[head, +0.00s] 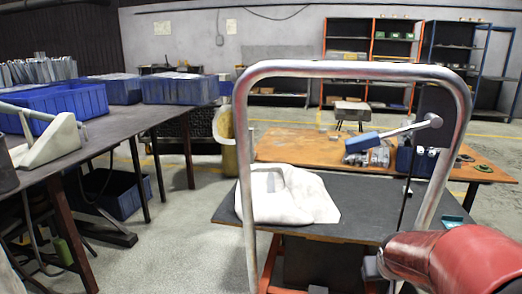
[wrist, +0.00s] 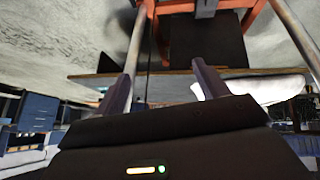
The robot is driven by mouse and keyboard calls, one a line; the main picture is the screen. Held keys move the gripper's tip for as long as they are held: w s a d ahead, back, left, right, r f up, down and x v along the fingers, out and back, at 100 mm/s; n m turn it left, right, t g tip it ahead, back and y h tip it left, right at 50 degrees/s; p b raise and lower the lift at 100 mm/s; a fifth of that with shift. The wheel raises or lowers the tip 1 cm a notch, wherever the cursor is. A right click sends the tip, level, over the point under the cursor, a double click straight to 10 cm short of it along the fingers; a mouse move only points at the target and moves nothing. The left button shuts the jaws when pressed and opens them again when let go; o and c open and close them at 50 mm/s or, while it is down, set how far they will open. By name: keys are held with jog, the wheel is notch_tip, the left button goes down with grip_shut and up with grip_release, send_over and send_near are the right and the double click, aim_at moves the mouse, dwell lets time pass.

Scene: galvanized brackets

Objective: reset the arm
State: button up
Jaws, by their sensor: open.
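My gripper (wrist: 162,68) shows in the wrist view with its two dark fingers spread apart and nothing between them. Beyond the fingers are the cart's metal tubes and orange frame; the view looks upside down. In the head view my red arm comes in at the lower right, in front of the cart's right side. The gripper itself is not clearly seen there. The cart (head: 355,71) has a bent metal tube handle standing close in front of me and a dark deck. I cannot tell whether the arm touches the cart.
A white sack (head: 285,195) lies on the cart's deck. An orange-topped workbench (head: 290,147) with tools stands behind it. A dark table (head: 118,127) with blue bins (head: 180,89) runs along the left. Shelves (head: 348,60) stand at the back. Floor between the left table and cart is clear.

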jog(key=s+a+r+n+y+p, duration=0.1)
jog(key=s+a+r, duration=0.3)
jog(key=s+a, duration=0.3)
jog(key=s+a+r+y, duration=0.2)
jog(key=s+a+r, duration=0.3)
jog(key=s, duration=0.7)
jog(key=a, duration=0.2)
jog(key=shift+s+a+n+g+p, duration=0.2)
jog(key=shift+a+n+g+p, duration=0.1)
jog(key=shift+a+n+p, duration=0.1)
